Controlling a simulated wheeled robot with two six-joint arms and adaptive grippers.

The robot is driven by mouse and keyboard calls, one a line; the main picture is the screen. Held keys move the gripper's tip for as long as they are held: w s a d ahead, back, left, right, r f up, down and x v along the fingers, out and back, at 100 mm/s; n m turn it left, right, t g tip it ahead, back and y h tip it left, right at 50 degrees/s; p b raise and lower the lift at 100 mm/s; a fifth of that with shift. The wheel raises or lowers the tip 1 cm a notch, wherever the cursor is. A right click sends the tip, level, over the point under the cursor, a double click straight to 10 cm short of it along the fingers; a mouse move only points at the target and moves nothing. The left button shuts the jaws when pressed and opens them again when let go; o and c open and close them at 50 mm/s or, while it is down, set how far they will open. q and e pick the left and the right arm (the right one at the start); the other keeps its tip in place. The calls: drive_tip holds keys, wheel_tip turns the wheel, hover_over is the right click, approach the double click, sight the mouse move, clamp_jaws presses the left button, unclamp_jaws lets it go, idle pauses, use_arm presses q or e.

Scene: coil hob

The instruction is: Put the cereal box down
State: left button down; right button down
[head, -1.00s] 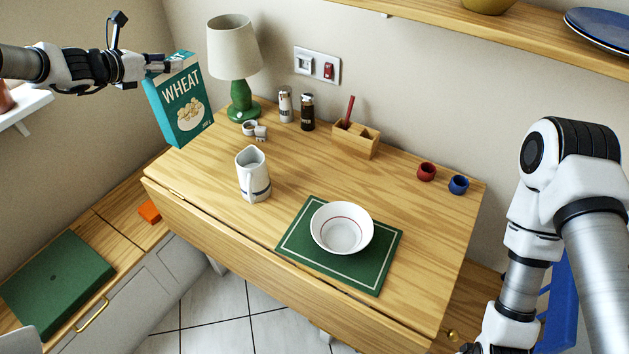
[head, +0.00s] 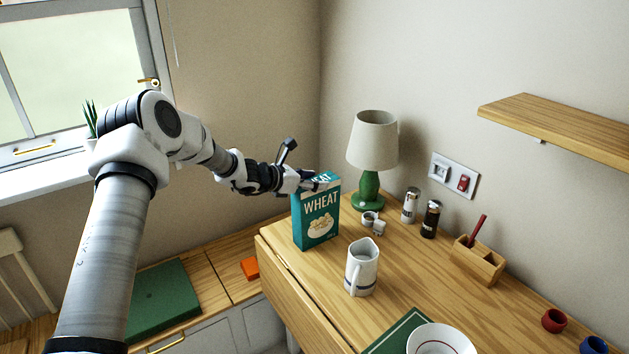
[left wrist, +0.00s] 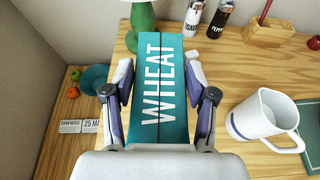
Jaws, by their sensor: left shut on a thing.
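The teal cereal box (head: 317,222), lettered WHEAT, is upright at the left end of the wooden table (head: 408,268). Its lower edge appears at or just above the tabletop; I cannot tell whether it touches. My left gripper (head: 318,182) is shut on the box near its top. In the left wrist view the box (left wrist: 160,95) lies between the two fingers of my left gripper (left wrist: 159,82), one on each side. My right gripper is out of view.
A white jug (head: 361,268) stands close in front, to the right. Salt (head: 410,205) and pepper (head: 431,218) shakers are further right. The table's left edge is near the box.

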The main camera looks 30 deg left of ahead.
use_arm(q)
drive_tip(key=c, duration=0.8)
unclamp_jaws()
drive_tip(key=shift+f, duration=0.1)
drive_tip(key=o, duration=0.5)
drive_tip(key=shift+c, duration=0.2)
